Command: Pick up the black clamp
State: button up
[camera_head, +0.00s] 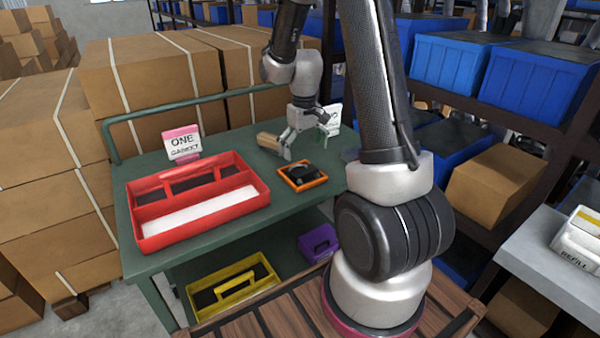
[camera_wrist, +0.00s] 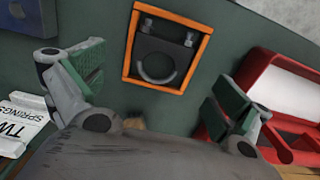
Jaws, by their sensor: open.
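The black clamp (camera_wrist: 158,66) lies in a small orange-rimmed tray (camera_wrist: 129,45) in the wrist view, with its curved end toward my gripper. In the head view the clamp (camera_head: 301,174) is a dark shape in the orange tray (camera_head: 284,183) on the green table. My gripper (camera_wrist: 158,88) is open and empty, with one green-padded finger on each side of the tray in the wrist view. In the head view my gripper (camera_head: 287,151) is just behind the tray, apart from the clamp.
A red divided tray (camera_head: 256,200) stands left of the orange tray on the green table (camera_head: 230,233). A "ONE GASKET" card (camera_head: 184,145) stands behind it. Yellow (camera_head: 236,293) and purple (camera_head: 319,243) containers sit on the lower shelf. Cardboard boxes (camera_head: 140,80) stand behind the table.

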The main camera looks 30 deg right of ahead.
aim_at(304, 170)
jog(key=f, duration=0.6)
jog(key=shift+s+f, duration=0.2)
jog(key=shift+s, duration=0.15)
jog(key=c, duration=1.2)
